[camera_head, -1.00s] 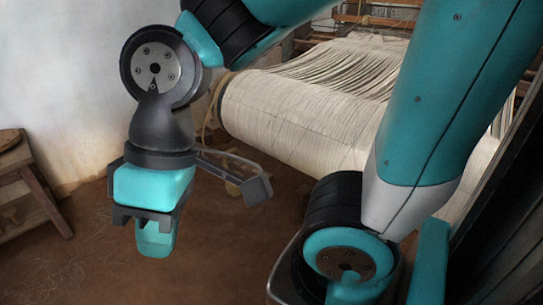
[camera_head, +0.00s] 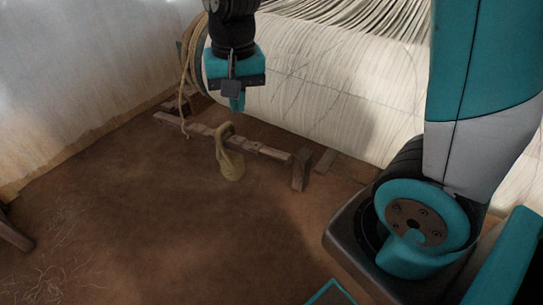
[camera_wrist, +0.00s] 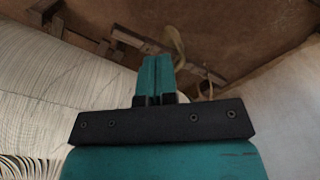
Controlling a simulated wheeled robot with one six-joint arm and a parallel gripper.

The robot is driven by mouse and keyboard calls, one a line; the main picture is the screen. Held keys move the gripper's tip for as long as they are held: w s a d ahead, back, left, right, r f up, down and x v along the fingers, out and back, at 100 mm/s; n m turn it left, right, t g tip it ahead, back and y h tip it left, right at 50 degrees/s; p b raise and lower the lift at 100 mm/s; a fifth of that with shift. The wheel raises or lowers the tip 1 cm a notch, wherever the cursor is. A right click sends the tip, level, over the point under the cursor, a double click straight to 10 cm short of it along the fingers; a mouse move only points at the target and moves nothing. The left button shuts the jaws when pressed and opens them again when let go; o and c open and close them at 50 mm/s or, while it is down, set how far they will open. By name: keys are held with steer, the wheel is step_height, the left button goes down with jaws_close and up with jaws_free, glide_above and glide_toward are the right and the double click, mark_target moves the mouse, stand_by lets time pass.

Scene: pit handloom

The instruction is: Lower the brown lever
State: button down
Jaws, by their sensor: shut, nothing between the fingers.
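The brown lever (camera_head: 262,149) is a wooden bar lying low above the earth floor in front of the white warp roll. It also shows in the wrist view (camera_wrist: 198,44), beyond my fingertips. My gripper (camera_head: 237,104) points down, shut and empty, seen above the bar near the weight's ring. In the wrist view its teal fingers (camera_wrist: 154,62) are together. I see no contact with the bar; the exact gap is unclear.
The warp roll (camera_head: 310,85) stands close behind and right of my gripper. A rope (camera_head: 186,75) hangs at the roll's left end. A short wooden post (camera_head: 301,170) stands at the bar's right end. The floor (camera_head: 150,220) in front is open.

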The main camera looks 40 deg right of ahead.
mark_target(272, 153)
steer(key=w+d+f+m+g+h+b, duration=0.1)
steer(key=w+d+f+m+h+b, duration=0.1)
steer(key=w+d+f+m, duration=0.3)
steer(key=w+d+f+m+h+b, duration=0.1)
steer(key=w+d+f+m+b, duration=0.15)
steer(key=d+f+m, duration=0.35)
steer(key=shift+n, duration=0.8)
steer(key=x, duration=0.8)
steer(key=a+x, duration=0.1)
steer(key=x, duration=0.3)
steer(key=shift+d+f, duration=0.1)
steer(key=shift+f, duration=0.4)
steer(key=shift+d+f, duration=0.2)
steer(key=shift+f, duration=0.5)
